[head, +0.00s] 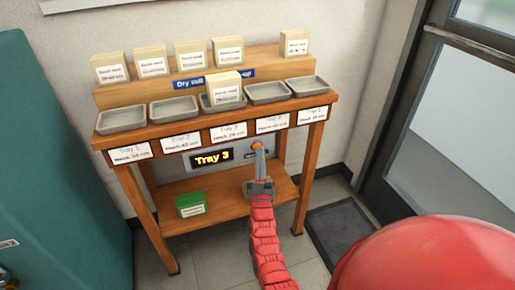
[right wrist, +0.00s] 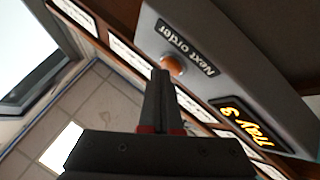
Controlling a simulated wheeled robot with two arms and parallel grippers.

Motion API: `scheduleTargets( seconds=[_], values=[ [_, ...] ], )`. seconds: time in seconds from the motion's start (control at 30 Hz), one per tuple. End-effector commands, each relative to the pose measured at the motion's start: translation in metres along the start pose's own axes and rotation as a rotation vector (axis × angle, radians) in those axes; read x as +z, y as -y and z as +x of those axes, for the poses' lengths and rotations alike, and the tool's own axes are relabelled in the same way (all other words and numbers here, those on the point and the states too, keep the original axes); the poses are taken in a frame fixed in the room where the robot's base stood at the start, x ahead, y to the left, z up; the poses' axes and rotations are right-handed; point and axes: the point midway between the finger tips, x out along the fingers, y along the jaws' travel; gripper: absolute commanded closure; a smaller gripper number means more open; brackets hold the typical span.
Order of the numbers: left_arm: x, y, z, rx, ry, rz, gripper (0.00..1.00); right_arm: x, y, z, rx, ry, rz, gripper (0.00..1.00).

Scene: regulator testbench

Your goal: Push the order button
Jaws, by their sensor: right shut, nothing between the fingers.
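The orange order button (head: 257,146) sits on a grey panel under the front edge of the wooden stand. In the right wrist view the button (right wrist: 173,64) is round, beside a "Next order" label (right wrist: 188,47). My right gripper (head: 259,160) is shut and empty, its fingers pointing at the button. In the right wrist view the fingertips (right wrist: 161,74) overlap the button's lower edge; I cannot tell whether they touch it. A lit display (head: 212,157) left of the button reads "Tray 3". My left gripper is not in view.
Several grey trays (head: 122,119) line the stand's top, with labelled cards below. A cream box (head: 224,87) stands in the middle tray; several more stand on the raised shelf behind. A green box (head: 191,205) sits on the lower shelf (head: 232,204). A dark mat (head: 338,229) lies right.

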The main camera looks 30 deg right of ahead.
Motion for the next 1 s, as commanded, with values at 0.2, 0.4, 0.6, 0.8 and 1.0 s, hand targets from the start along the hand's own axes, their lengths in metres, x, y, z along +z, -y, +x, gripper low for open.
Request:
scheduleTargets(
  seconds=[0.2, 0.4, 0.6, 0.8, 1.0],
  values=[
    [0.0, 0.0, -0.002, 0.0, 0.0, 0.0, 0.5, 0.002, 0.001, 0.002, 0.0, 0.0, 0.0, 1.0],
    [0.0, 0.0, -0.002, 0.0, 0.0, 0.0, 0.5, 0.002, 0.002, 0.004, 0.0, 0.0, 0.0, 1.0],
    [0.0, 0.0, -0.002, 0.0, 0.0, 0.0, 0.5, 0.002, 0.002, 0.003, 0.0, 0.0, 0.0, 1.0],
    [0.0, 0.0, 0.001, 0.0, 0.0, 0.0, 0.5, -0.001, -0.001, 0.0, 0.0, 0.0, 0.0, 1.0],
    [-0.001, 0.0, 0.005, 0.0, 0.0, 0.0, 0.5, -0.007, -0.006, -0.007, 0.001, -0.002, 0.001, 1.0]
  ],
)
